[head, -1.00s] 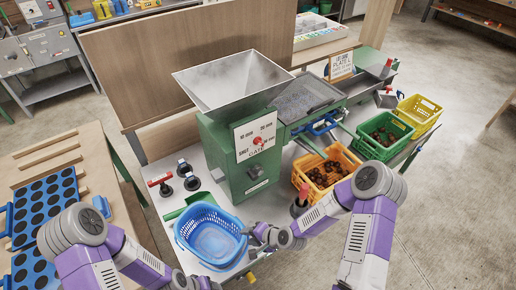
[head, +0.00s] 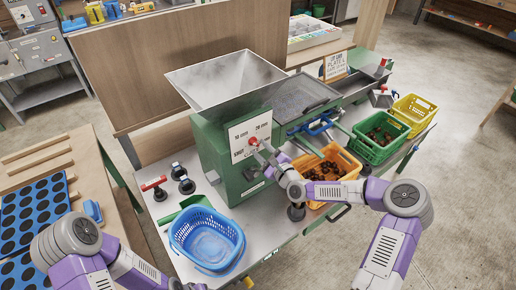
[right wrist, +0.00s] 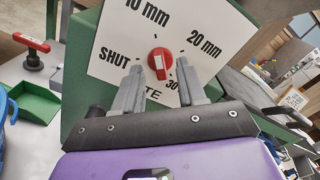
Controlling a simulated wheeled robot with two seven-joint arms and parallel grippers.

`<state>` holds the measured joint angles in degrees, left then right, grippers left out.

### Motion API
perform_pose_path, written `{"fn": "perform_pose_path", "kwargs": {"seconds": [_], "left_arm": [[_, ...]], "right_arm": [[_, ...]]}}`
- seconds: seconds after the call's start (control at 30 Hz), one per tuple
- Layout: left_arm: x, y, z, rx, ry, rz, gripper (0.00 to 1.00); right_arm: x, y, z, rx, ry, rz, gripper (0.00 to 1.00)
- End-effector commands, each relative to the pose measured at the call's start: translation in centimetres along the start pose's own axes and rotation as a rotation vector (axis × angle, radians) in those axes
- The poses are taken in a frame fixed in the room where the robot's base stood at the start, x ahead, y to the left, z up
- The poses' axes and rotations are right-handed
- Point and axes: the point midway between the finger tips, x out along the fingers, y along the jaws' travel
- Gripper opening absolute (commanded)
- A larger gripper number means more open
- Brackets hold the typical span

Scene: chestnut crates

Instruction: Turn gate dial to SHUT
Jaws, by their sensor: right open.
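The gate dial (head: 254,141) is a red knob on a white label plate on the green machine. My right gripper (right wrist: 160,67) is open, with one finger on each side of the dial in that view. I cannot tell whether they touch it.
A blue basket (head: 172,240) stands on the bench in front of the machine. A yellow-orange crate (head: 351,160), a green crate (head: 404,127) and a yellow crate (head: 432,107) stand to the right. A metal hopper (head: 218,92) tops the machine.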

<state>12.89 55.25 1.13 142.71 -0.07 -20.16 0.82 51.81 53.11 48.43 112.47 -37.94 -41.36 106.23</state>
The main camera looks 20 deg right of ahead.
Motion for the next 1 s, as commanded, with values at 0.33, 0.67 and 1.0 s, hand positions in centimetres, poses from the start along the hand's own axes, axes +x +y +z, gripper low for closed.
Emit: {"fn": "perform_pose_path", "kwargs": {"seconds": [0.33, 0.67, 1.0], "left_arm": [[0.3, -0.1, 0.0, 0.000, 0.000, 0.000, 0.58], [0.3, -0.1, 0.0, 0.000, 0.000, 0.000, 0.58], [0.3, -0.1, 0.0, 0.000, 0.000, 0.000, 0.58]], "right_arm": [[2.4, 0.1, -0.1, 0.000, 0.002, 0.002, 0.40], [2.4, 0.1, -0.1, 0.000, 0.002, 0.002, 0.19], [2.4, 0.1, -0.1, -0.003, 0.002, 0.002, 0.00]]}}
